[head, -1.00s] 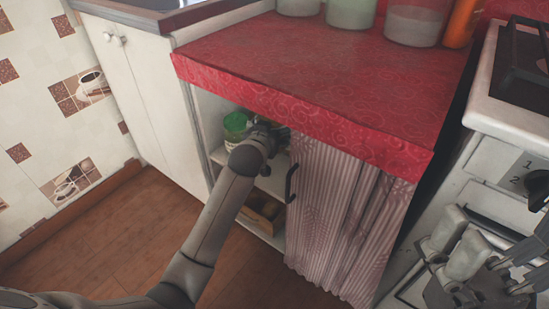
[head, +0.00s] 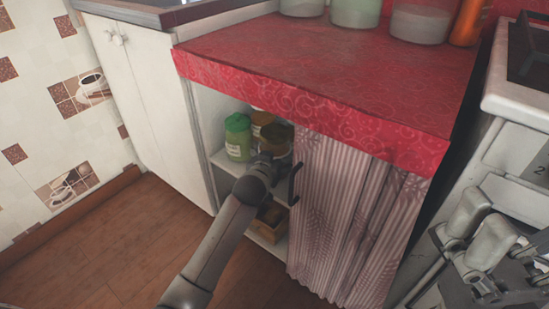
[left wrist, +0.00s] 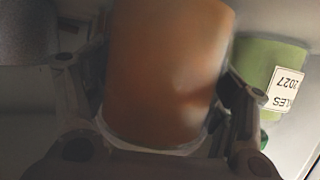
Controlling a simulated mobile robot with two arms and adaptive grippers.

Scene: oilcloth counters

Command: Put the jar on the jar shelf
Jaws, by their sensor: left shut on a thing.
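My left gripper (head: 275,160) reaches into the open cabinet under the red counter. In the left wrist view it (left wrist: 160,110) is shut around an orange-brown jar (left wrist: 170,70). In the head view this jar seems to be the brownish one (head: 279,136) just above the gripper, partly hidden by it. A green jar (head: 237,137) stands to its left on the cabinet shelf (head: 230,160); a labelled green jar also shows in the left wrist view (left wrist: 268,65). I cannot tell whether the held jar touches the shelf. My right gripper (head: 480,230) is empty, its fingers apart, at the lower right.
Another brown jar (head: 261,121) stands behind on the shelf. A striped curtain (head: 345,215) closes off the cabinet's right side, near the gripper. A wooden box (head: 271,219) sits lower down. Jars (head: 355,12) line the red countertop (head: 330,60). A stove (head: 515,100) stands right.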

